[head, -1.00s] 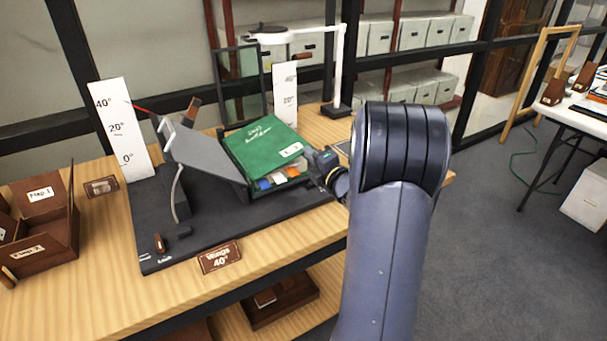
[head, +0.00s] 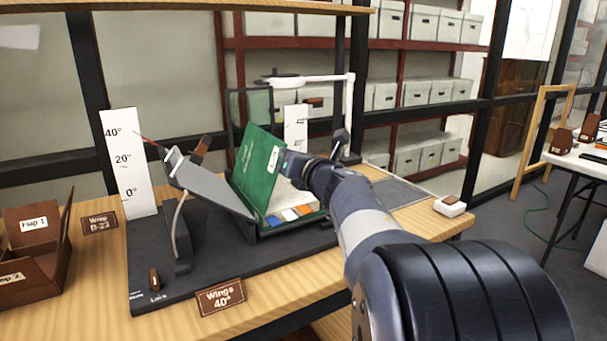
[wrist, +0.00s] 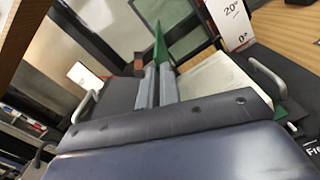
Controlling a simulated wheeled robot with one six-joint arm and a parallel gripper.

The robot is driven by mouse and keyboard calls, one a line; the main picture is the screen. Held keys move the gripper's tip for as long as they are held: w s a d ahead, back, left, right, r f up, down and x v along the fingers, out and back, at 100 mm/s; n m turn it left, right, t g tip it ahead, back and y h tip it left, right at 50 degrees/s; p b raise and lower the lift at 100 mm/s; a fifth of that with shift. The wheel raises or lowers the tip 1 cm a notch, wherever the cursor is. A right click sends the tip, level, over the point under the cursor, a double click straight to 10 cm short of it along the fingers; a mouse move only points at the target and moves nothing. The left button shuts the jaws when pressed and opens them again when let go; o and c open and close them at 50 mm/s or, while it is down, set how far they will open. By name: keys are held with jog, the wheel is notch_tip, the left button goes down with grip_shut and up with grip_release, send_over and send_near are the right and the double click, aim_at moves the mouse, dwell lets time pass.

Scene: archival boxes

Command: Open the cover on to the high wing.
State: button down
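The green cover (head: 257,168) of the book stands steeply raised, leaning a little to the right, above the pale pages and colored tabs (head: 290,215). The high wing (head: 208,188) is a grey board at the left, sloping up leftward toward the angle scale (head: 128,165); the cover is apart from its face. My gripper (head: 290,163) is at the cover's right side. In the wrist view, my gripper (wrist: 157,85) has its two fingers close together with the cover (wrist: 159,45) edge-on between them. The exact contact at the fingertips is small and partly hidden.
A black base (head: 185,285) carries the cradle, with a "Wings 40°" sign (head: 220,297) in front. A brown flap box (head: 35,245) is at the left. A white lamp (head: 310,80) and second scale (head: 296,130) stand behind.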

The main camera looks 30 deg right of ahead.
jog(key=a+n+b, duration=0.5)
jog(key=a+n, duration=0.4)
jog(key=a, duration=0.3)
jog(key=shift+s+a, duration=0.2)
jog(key=shift+f, duration=0.1)
jog(key=c, duration=1.6)
grip_release()
jog(key=shift+s, duration=0.1)
